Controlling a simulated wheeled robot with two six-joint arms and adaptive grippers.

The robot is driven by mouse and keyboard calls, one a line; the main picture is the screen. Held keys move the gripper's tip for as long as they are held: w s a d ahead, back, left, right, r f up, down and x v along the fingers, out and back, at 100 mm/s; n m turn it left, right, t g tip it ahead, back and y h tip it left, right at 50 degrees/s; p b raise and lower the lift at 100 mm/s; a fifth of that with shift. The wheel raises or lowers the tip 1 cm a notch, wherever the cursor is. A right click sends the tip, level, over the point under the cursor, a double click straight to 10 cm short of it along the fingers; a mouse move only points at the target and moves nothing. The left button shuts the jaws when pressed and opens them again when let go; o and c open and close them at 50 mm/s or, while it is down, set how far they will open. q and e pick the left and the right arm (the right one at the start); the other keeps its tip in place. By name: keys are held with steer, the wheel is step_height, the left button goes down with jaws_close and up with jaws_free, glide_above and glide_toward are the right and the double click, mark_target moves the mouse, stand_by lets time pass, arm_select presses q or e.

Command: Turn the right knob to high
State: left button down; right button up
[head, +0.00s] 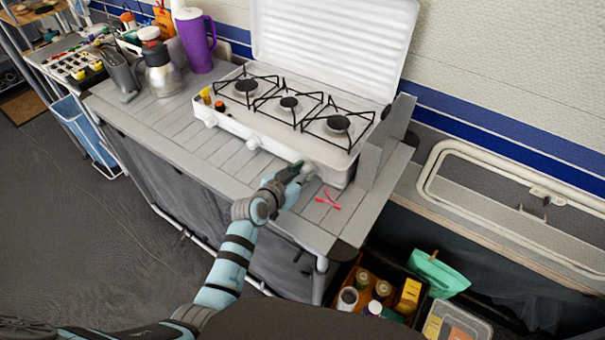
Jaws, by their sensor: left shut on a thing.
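The white camp stove (272,140) stands on the slatted grey table with its lid up and three black burner grates. Its front face has a left knob (210,121), a middle knob (253,143) and a right knob (309,169), all white. My left gripper (301,171) is at the right knob, shut on it, and its fingers partly hide it. The knob's marking and setting are too small to read. My right gripper is not in view.
A red-pink item (328,200) lies on the table (185,125) just right of my left gripper. A grey panel (386,145) stands at the stove's right end. A crate of jars sits below right.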

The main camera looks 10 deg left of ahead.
arm_select(q)
steer(key=shift+a+f+n+h+b, duration=0.15)
steer(key=shift+n+h+b, duration=0.35)
steer(key=shift+n, duration=0.4)
steer(key=shift+a+n+g+h+b, duration=0.15)
steer(key=shift+n+g+h+b, duration=0.35)
steer(key=shift+n+h+b, duration=0.75)
steer(key=shift+n, duration=0.25)
steer(key=c, duration=1.3)
jaws_free()
steer(key=shift+p, duration=0.35)
